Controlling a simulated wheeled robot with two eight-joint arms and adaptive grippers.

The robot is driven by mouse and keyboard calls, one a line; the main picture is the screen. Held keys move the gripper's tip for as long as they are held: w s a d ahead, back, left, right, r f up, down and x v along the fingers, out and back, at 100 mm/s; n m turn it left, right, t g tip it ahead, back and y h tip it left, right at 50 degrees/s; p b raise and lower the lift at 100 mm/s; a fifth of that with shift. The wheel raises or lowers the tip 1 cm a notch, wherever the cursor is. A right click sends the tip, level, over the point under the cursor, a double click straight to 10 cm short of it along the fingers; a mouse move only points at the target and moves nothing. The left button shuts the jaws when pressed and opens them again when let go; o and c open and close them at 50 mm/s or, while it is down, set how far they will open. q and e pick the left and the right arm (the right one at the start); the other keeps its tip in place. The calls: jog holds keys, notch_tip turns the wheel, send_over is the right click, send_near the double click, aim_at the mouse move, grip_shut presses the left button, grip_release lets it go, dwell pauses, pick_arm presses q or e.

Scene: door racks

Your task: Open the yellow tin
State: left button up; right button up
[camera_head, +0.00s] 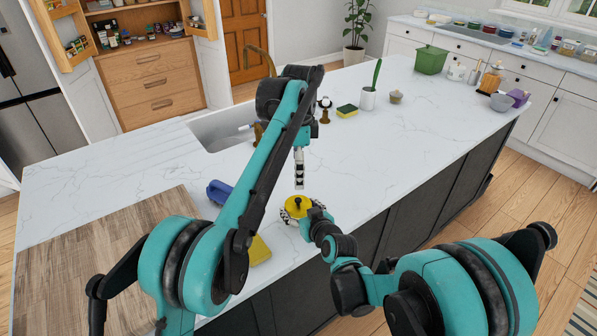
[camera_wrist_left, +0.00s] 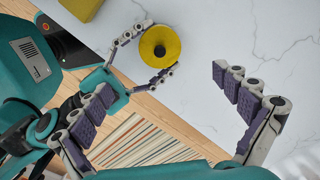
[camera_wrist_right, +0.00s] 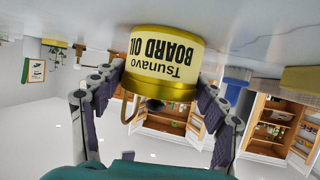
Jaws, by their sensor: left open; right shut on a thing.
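The yellow tin (camera_head: 291,208) stands on the white countertop near its front edge. It has a dark knob in the middle of its yellow top, and the lid is on. Its label reads "Tsunavo BOARD OIL" in the right wrist view (camera_wrist_right: 165,60), where it appears upside down. My right gripper (camera_wrist_right: 157,88) is shut on the tin, one finger on each side; it also shows in the left wrist view (camera_wrist_left: 145,55). My left gripper (camera_wrist_left: 162,80) is open and empty, pointing down above the tin; in the head view its fingers (camera_head: 299,182) show edge-on.
A yellow block (camera_head: 260,250) and a blue object (camera_head: 218,191) lie left of the tin, partly behind my left arm. A wooden board (camera_head: 90,270) covers the left counter. The sink (camera_head: 215,128) and a yellow-green sponge (camera_head: 347,111) are farther back.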

aim_at(298, 199)
pick_arm(q)
jog(key=shift+m, duration=0.6)
notch_tip(298, 199, down, 11)
jog(key=shift+f, duration=0.2)
jog(key=c, duration=1.6)
jog(key=shift+o, duration=0.2)
jog(key=shift+f, duration=0.1)
